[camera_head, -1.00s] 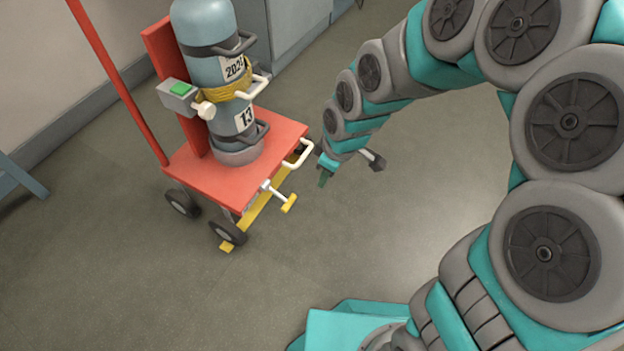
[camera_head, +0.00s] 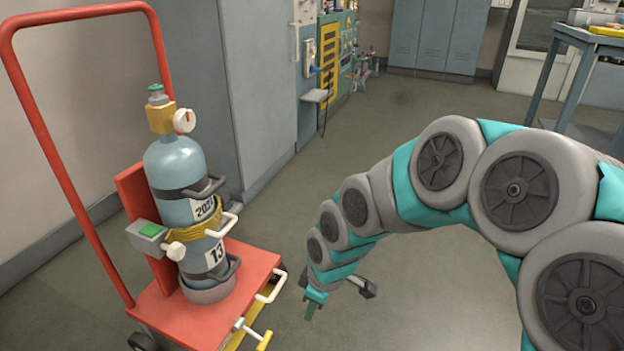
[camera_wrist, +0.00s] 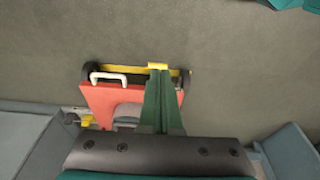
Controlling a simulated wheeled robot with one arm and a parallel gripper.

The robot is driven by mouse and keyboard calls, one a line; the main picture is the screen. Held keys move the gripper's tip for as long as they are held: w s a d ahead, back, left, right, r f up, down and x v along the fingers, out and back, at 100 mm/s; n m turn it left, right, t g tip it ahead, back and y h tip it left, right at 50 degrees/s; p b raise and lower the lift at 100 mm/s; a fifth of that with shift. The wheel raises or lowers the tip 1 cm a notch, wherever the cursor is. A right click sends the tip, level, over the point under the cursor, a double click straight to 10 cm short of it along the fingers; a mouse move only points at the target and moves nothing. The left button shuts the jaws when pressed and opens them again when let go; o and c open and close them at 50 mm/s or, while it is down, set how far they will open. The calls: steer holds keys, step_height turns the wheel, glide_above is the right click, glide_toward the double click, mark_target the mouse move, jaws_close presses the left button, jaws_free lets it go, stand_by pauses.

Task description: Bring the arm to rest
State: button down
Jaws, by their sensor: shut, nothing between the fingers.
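My arm (camera_head: 440,165) arches in from the right in the head view and bends down towards the floor. My gripper (camera_head: 312,307) is at its end, pointing down, to the right of the red trolley (camera_head: 225,320). It looks shut and holds nothing. In the wrist view the green fingers (camera_wrist: 158,105) lie together, with the trolley's red deck (camera_wrist: 98,97) and yellow bar behind them. Whether the fingers touch the trolley cannot be told from the wrist view; in the head view they appear apart from it.
A blue-grey gas cylinder (camera_head: 176,165) with a gauge stands upright on the trolley. Grey cabinets (camera_head: 240,80) line the left wall, lockers (camera_head: 436,35) stand at the back, and a table (camera_head: 575,65) is at the far right. The middle floor (camera_head: 400,110) is clear.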

steer(key=s+d+r+m+g+h+p, duration=0.1)
steer(key=s+d+r+m+p, duration=0.3)
steer(key=s+r, duration=0.5)
steer(key=s+d+r+m+g+h+p, duration=0.1)
steer(key=s+d+r+m+p, duration=0.3)
steer(key=s+d+r+m, duration=0.5)
steer(key=s+d, duration=0.2)
steer(key=s, duration=0.1)
steer(key=shift+s+d+g+p, duration=0.15)
steer(key=shift+s+g+p, duration=0.15)
steer(key=shift+g+p, duration=0.1)
